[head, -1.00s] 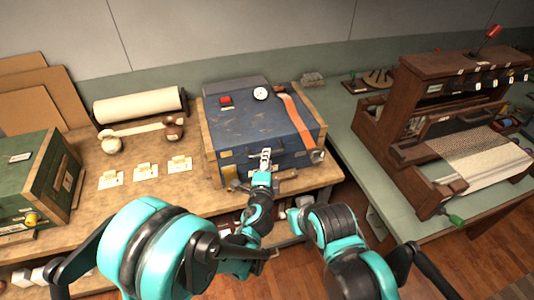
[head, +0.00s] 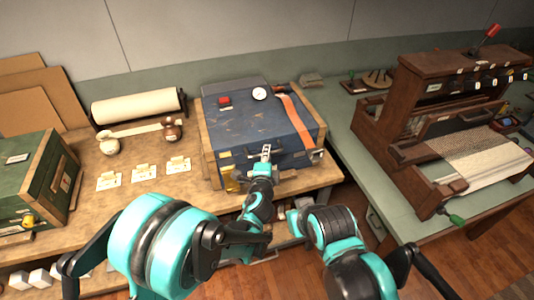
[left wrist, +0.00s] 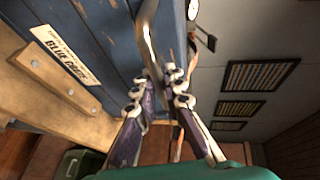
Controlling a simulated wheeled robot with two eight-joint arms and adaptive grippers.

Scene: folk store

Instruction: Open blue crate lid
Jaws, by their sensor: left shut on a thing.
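The blue crate (head: 230,130) stands on the wooden bench with its lid down. An orange strap (head: 296,121) lies over its right part. My left gripper (head: 266,157) is at the middle of the crate's front, by the lid edge. In the left wrist view the fingers (left wrist: 160,92) are closed around the lower end of a curved metal bar (left wrist: 151,38) on the crate's blue front. The crate's label (left wrist: 66,56) shows beside it. The exact finger contact is partly hidden. My right arm shows at the lower middle, but its gripper cannot be made out.
A red block and a round dial (head: 260,93) sit on the crate top. A green crate (head: 40,180), a paper roll (head: 140,106) and small white cards (head: 144,173) are to the left. A wooden loom (head: 440,120) stands on the right table.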

